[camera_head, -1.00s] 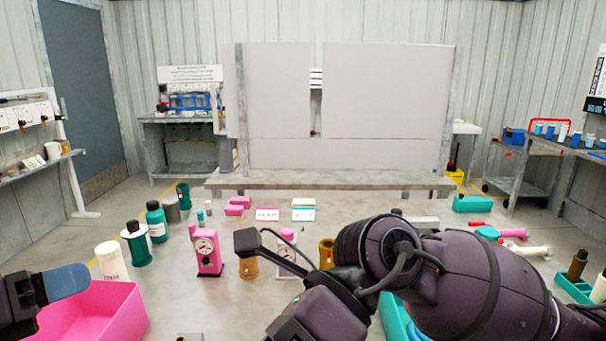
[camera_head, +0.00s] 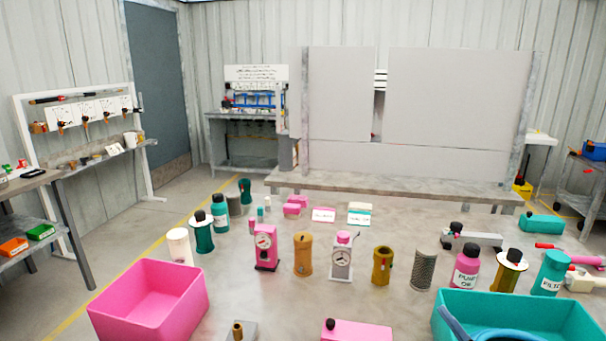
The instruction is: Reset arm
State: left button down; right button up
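Neither of my grippers shows in the head view now, and no arm link crosses the table. A worktable (camera_head: 240,290) fills the lower middle with pump parts standing on it. A pink gauge unit (camera_head: 266,247) and a grey and pink gauge unit (camera_head: 342,255) stand upright near its middle. Brown cylinders (camera_head: 303,254) and (camera_head: 382,265) stand beside them. A pink open bin (camera_head: 150,308) sits at the front left and looks empty. A teal bin (camera_head: 520,308) at the front right holds a blue curved thing.
Bottles, including a pink pump oil bottle (camera_head: 466,270), stand on the right of the table. A pink block (camera_head: 357,331) lies at the front edge. A white panel (camera_head: 455,105) rises behind. A side shelf with small bins (camera_head: 40,232) is at left.

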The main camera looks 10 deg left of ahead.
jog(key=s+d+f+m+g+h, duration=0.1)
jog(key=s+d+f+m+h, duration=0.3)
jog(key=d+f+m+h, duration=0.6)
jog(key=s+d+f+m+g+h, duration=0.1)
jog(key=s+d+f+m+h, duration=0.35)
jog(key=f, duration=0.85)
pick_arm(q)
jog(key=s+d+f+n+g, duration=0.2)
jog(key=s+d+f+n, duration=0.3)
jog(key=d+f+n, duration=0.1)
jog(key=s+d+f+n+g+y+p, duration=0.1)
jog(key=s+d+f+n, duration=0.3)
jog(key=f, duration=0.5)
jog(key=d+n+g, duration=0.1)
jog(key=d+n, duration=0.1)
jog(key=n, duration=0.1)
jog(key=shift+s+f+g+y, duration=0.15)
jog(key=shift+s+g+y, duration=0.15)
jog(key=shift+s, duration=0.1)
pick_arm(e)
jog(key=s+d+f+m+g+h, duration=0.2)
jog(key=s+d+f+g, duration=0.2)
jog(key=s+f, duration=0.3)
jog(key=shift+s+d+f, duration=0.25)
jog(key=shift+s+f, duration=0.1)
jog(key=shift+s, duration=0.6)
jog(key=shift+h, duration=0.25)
